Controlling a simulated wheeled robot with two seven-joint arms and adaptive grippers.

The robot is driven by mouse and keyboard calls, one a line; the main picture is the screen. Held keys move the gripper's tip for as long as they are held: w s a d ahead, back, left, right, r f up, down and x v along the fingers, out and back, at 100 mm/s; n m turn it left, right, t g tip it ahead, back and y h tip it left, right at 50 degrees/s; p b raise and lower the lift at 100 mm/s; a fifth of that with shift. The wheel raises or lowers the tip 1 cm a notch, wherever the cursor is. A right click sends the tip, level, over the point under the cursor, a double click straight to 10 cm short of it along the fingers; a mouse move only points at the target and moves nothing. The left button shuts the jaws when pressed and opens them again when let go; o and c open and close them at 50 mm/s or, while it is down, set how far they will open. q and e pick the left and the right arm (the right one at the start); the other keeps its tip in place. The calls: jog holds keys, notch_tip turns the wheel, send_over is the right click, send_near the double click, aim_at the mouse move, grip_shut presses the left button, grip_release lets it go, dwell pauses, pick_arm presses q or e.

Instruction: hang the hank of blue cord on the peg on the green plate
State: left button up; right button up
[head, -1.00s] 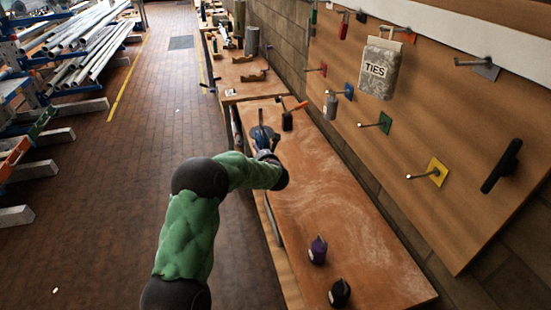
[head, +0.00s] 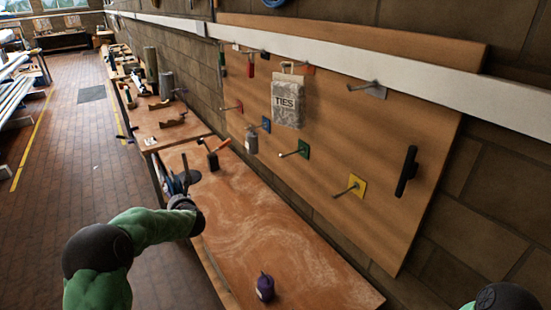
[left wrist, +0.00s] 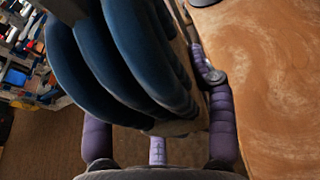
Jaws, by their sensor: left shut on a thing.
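The hank of blue cord (left wrist: 125,60) fills the upper middle of the left wrist view as thick dark blue loops. My left gripper (head: 183,188) is shut on it, over the near-left edge of the bench. In the head view the hank is small, dark and partly hidden by the gripper. The green plate (head: 303,148) is on the wooden board, up and to the right of my left gripper. Its peg (head: 288,154) sticks out toward the lower left and looks bare. My right gripper is out of view.
The yellow plate (head: 357,186) has a bare peg. A grey bag marked TIES (head: 286,101) hangs above the green plate; a grey bottle-like item (head: 251,141) hangs to its left. A purple item (head: 265,287) stands on the bench (head: 245,225); much of the bench top is clear.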

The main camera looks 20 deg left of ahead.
pick_arm(q)
jog(key=w+d+r+m+t+h+p, duration=0.1)
jog(key=w+d+p, duration=0.15)
jog(key=d, duration=0.75)
jog(key=w+d+r+m+t+h+p, duration=0.15)
jog(key=w+d, duration=0.25)
jog(key=d, duration=0.5)
jog(key=w+d+r+m+p, duration=0.1)
jog(key=w+d+r, duration=0.15)
jog(key=d, duration=0.75)
jog(key=w+d+f+p, duration=0.2)
jog(key=w+d, duration=0.4)
jog(key=w, duration=0.2)
jog(key=shift+f, duration=0.3)
jog(key=shift+d+n, duration=0.1)
jog(key=shift+n, duration=0.15)
